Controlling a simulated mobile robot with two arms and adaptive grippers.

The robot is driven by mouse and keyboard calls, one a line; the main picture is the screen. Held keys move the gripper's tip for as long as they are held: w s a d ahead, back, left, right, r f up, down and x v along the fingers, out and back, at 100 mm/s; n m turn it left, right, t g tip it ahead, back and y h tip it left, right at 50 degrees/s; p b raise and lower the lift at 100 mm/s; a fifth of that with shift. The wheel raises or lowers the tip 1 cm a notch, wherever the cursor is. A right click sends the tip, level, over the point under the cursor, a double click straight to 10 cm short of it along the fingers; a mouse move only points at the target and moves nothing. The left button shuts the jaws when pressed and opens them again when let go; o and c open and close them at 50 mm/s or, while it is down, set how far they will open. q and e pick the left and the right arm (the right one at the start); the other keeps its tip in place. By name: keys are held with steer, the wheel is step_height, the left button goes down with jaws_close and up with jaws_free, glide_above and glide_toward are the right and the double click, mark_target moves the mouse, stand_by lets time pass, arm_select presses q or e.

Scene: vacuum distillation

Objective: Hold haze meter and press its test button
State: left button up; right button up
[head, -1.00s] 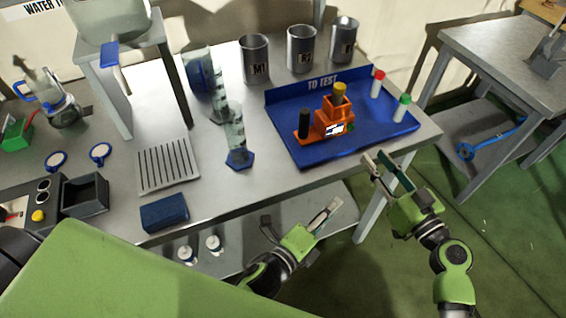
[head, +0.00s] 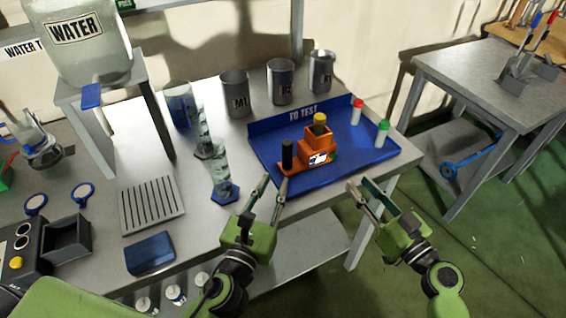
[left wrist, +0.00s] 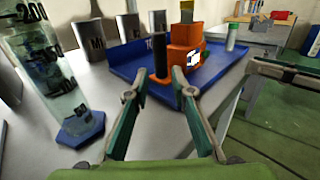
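The orange haze meter (head: 317,152) stands on the blue "TO TEST" tray (head: 340,170), with a black upright handle on its left, a yellow-topped vial in its top and a small lit display. A small green spot at its right side may be the test button. In the left wrist view the haze meter (left wrist: 185,52) is straight ahead, its handle between the fingers in the picture. My left gripper (head: 270,188) is open and empty, just in front of the tray's near left edge. My right gripper (head: 367,190) is open and empty, off the tray's near right corner.
Red-capped (head: 357,111) and green-capped (head: 382,133) vials stand on the tray's right side. A tall graduated cylinder (head: 222,178) stands close to my left gripper. Metal beakers (head: 281,82) line the back. A slotted grey plate (head: 152,204) and blue block (head: 150,252) lie left.

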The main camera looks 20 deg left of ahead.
mark_target(286, 159)
arm_select(q)
steer(key=w, duration=1.1)
steer(key=shift+d, duration=0.35)
jaws_close()
steer(key=c, duration=0.5)
jaws_free()
steer(key=shift+c, duration=0.2)
jaws_close()
